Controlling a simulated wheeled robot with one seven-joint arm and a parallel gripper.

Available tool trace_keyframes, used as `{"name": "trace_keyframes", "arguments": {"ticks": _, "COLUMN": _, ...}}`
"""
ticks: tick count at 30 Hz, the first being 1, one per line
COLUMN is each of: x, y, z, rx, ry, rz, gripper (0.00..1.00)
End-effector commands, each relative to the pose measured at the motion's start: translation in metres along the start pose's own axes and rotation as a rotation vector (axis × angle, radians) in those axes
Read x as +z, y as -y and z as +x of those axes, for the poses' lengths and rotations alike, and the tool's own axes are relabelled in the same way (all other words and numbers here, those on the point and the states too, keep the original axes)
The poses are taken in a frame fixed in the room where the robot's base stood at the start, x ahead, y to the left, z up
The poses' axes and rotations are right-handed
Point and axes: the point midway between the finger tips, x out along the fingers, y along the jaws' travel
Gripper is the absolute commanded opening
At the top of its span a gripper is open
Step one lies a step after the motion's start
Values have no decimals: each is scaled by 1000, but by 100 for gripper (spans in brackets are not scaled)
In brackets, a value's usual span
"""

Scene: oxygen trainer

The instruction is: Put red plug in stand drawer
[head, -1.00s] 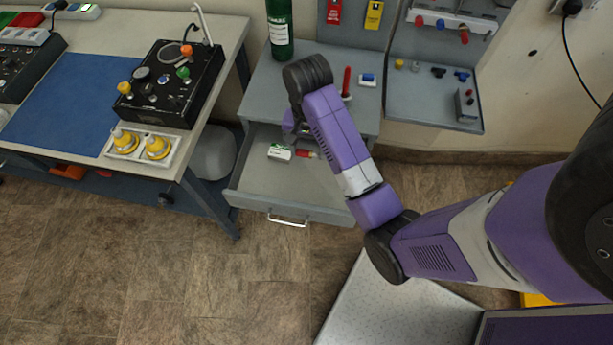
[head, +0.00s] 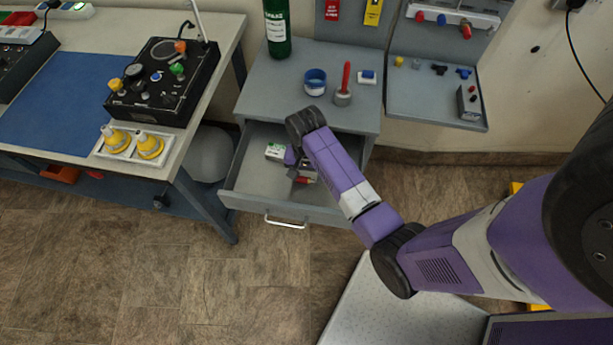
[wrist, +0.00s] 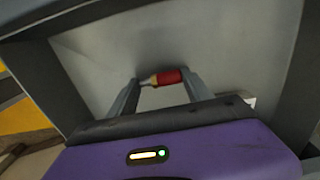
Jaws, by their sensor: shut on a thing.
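The stand drawer (head: 250,188) is pulled open below the grey stand top. The red plug (wrist: 167,77) has a red body and a brass-coloured tip pointing left in the wrist view. It is inside the drawer, and in the head view only a bit of its red (head: 304,181) shows below my gripper. My gripper (wrist: 161,80) reaches down into the drawer, its two fingers shut on the plug at its ends. It also shows in the head view (head: 303,176). Whether the plug touches the drawer floor is hard to tell.
A white and green box (head: 275,151) lies in the drawer, left of my gripper. On the stand top (head: 275,100) are a green cylinder (head: 277,30), a blue-banded ring (head: 315,82) and a red-handled tool (head: 345,82). A workbench (head: 215,75) stands at left.

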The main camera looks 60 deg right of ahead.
Motion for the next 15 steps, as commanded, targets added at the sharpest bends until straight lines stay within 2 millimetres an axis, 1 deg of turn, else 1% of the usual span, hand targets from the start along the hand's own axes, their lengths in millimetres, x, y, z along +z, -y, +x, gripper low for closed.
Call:
{"name": "trace_keyframes", "arguments": {"ticks": 2, "x": 0, "y": 0, "z": 4, "rx": 0, "ry": 0, "rz": 0, "gripper": 18}}
{"name": "trace_keyframes", "arguments": {"ticks": 12, "x": 0, "y": 0, "z": 7, "rx": 0, "ry": 0, "rz": 0, "gripper": 18}}
{"name": "trace_keyframes", "arguments": {"ticks": 13, "x": 0, "y": 0, "z": 7, "rx": 0, "ry": 0, "rz": 0, "gripper": 60}}
{"name": "trace_keyframes", "arguments": {"ticks": 14, "x": 0, "y": 0, "z": 6, "rx": 0, "ry": 0, "rz": 0, "gripper": 66}}
{"name": "trace_keyframes", "arguments": {"ticks": 15, "x": 0, "y": 0, "z": 6, "rx": 0, "ry": 0, "rz": 0, "gripper": 74}}
